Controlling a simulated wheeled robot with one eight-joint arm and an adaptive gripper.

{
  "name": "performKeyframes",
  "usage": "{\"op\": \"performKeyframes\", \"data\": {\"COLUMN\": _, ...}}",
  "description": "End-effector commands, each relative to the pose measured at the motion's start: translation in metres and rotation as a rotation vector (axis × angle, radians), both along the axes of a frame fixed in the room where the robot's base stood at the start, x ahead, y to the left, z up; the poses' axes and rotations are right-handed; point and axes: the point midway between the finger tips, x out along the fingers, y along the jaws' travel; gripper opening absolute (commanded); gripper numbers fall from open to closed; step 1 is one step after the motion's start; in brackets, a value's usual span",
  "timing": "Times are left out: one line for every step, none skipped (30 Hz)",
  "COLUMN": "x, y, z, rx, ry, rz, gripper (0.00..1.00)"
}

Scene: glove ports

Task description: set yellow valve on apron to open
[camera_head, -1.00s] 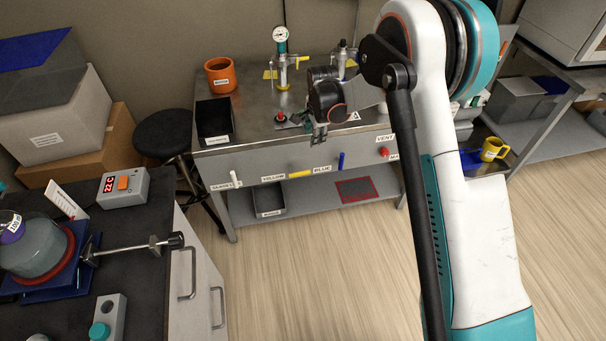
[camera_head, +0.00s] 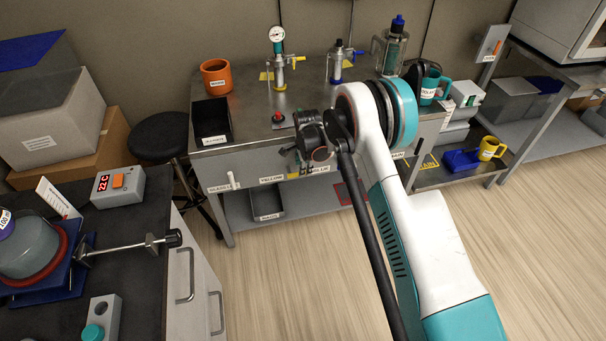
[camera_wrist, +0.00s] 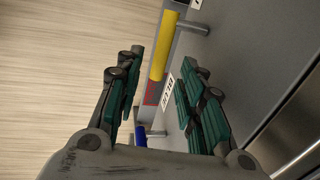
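The yellow valve handle (camera_wrist: 164,45) is a yellow lever on a grey stem at the front apron (camera_wrist: 240,60) of the metal bench. In the wrist view it lies ahead of and between the fingertips, with no clear contact. My gripper (camera_wrist: 163,68) is open and empty, its green-padded fingers spread on either side. In the head view my gripper (camera_head: 305,168) is in front of the apron and hides most of the yellow handle; the YELLOW label (camera_head: 272,180) shows just left of it.
A blue handle (camera_wrist: 140,134) is close to my gripper's lower side in the wrist view. A white handle (camera_head: 231,180) is left on the apron. A grey bin (camera_head: 266,204) sits on the shelf below. The floor in front is clear.

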Motion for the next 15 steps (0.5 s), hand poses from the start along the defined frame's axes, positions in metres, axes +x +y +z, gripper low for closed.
{"op": "performKeyframes", "data": {"x": 0.002, "y": 0.0, "z": -0.011, "rx": 0.0, "ry": 0.0, "rz": 0.0, "gripper": 0.36}}
{"op": "performKeyframes", "data": {"x": 0.002, "y": 0.001, "z": -0.015, "rx": 0.0, "ry": 0.0, "rz": 0.0, "gripper": 0.36}}
{"op": "performKeyframes", "data": {"x": 0.004, "y": 0.001, "z": -0.02, "rx": 0.0, "ry": 0.0, "rz": 0.0, "gripper": 0.36}}
{"op": "performKeyframes", "data": {"x": 0.004, "y": 0.001, "z": -0.024, "rx": 0.0, "ry": 0.0, "rz": 0.0, "gripper": 0.36}}
{"op": "performKeyframes", "data": {"x": 0.005, "y": 0.001, "z": -0.027, "rx": 0.0, "ry": 0.0, "rz": 0.0, "gripper": 0.36}}
{"op": "performKeyframes", "data": {"x": 0.005, "y": 0.002, "z": -0.03, "rx": 0.0, "ry": 0.0, "rz": 0.0, "gripper": 0.36}}
{"op": "performKeyframes", "data": {"x": 0.006, "y": 0.002, "z": -0.032, "rx": 0.0, "ry": 0.0, "rz": 0.0, "gripper": 0.36}}
{"op": "performKeyframes", "data": {"x": 0.006, "y": 0.002, "z": -0.033, "rx": 0.0, "ry": 0.0, "rz": 0.0, "gripper": 0.36}}
{"op": "performKeyframes", "data": {"x": 0.007, "y": 0.002, "z": -0.035, "rx": 0.0, "ry": 0.0, "rz": 0.0, "gripper": 0.36}}
{"op": "performKeyframes", "data": {"x": 0.007, "y": 0.002, "z": -0.036, "rx": 0.0, "ry": 0.0, "rz": 0.0, "gripper": 0.36}}
{"op": "performKeyframes", "data": {"x": 0.007, "y": 0.002, "z": -0.037, "rx": 0.0, "ry": 0.0, "rz": 0.0, "gripper": 0.36}}
{"op": "performKeyframes", "data": {"x": 0.007, "y": 0.002, "z": -0.037, "rx": 0.0, "ry": 0.0, "rz": 0.0, "gripper": 0.36}}
{"op": "performKeyframes", "data": {"x": 0.007, "y": 0.002, "z": -0.037, "rx": 0.0, "ry": 0.0, "rz": 0.0, "gripper": 0.36}}
{"op": "performKeyframes", "data": {"x": 0.007, "y": 0.002, "z": -0.037, "rx": 0.0, "ry": 0.0, "rz": 0.0, "gripper": 0.36}}
{"op": "performKeyframes", "data": {"x": 0.007, "y": 0.002, "z": -0.037, "rx": 0.0, "ry": 0.0, "rz": 0.0, "gripper": 0.36}}
